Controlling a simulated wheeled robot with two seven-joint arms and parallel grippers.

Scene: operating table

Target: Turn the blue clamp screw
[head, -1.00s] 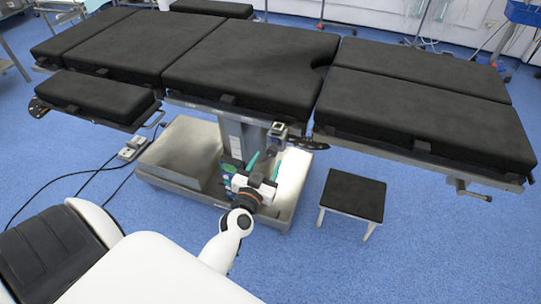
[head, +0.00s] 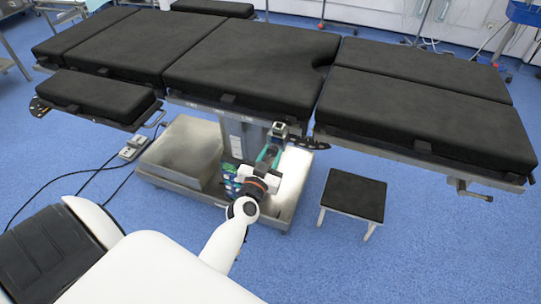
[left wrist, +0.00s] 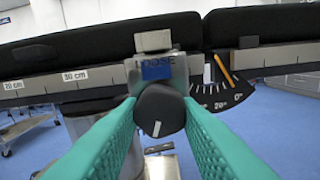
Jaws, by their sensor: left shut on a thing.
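The clamp (head: 278,128) sits on the side rail of the operating table. In the left wrist view it is a metal block with a blue patch (left wrist: 157,70) and the word "LOOSE" above it. Its screw has a dark round knob (left wrist: 160,108) with a white line, nearly upright and slightly tilted. My left gripper (head: 269,153) is just below the clamp in the head view. In the left wrist view its teal fingers (left wrist: 160,117) are shut on the knob, one on each side. My right gripper is not in view.
A black angle plate (left wrist: 222,92) with an orange pointer is right of the clamp. The rail (left wrist: 65,85) carries centimetre labels. The table's base (head: 190,165) is below, and a black-topped stool (head: 354,194) stands to the right. Cables (head: 85,180) lie on the floor at left.

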